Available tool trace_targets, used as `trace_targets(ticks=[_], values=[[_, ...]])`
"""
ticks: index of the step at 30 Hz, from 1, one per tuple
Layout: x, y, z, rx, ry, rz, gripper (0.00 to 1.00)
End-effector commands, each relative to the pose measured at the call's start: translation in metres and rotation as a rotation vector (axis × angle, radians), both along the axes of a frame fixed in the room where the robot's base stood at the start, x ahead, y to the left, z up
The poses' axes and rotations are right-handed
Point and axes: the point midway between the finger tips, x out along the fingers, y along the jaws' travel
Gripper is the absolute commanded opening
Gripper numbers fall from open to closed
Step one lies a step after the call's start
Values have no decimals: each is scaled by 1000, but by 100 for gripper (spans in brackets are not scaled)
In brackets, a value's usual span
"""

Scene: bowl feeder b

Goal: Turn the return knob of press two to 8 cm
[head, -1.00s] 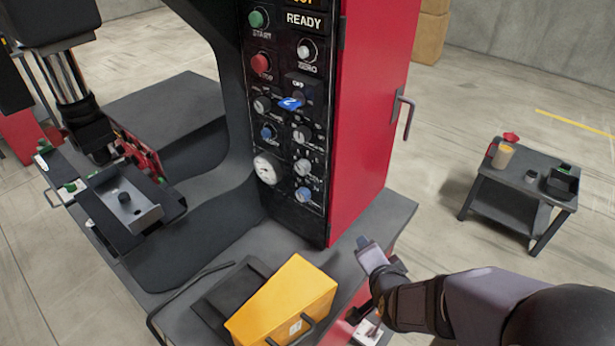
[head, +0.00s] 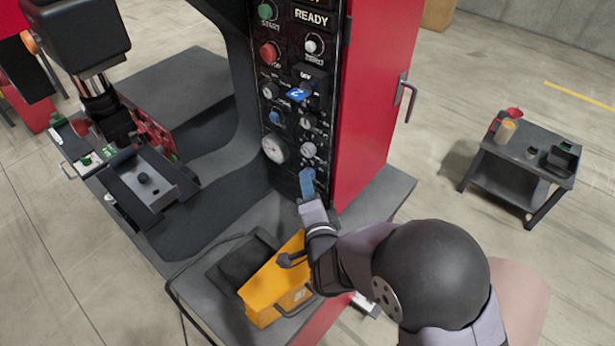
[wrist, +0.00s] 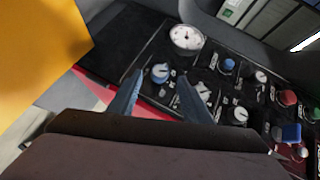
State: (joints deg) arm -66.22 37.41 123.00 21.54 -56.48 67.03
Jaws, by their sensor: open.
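The labels are too small to read, so I cannot confirm which knob is the return knob.
A round white gauge (head: 275,149) is left of my gripper. A yellow bin (head: 265,298) stands on the press base below my arm. A red cabinet side with a handle (head: 408,98) is to the right. A small cart (head: 519,173) stands farther right on open floor.

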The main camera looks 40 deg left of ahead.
Motion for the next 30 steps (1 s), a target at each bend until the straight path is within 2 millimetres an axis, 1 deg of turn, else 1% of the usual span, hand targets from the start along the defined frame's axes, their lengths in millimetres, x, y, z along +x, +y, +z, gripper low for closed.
trace_targets(ticks=[6,12,24,25,26,27,30], values=[[17,18,-5,-1,0,-1,45],[27,29,-9,-1,0,0,45],[30,33,-12,-1,0,0,45],[30,33,-12,-1,0,0,42],[30,33,-12,-1,0,0,35],[30,33,-12,-1,0,0,26],[30,33,-12,-1,0,0,4]])
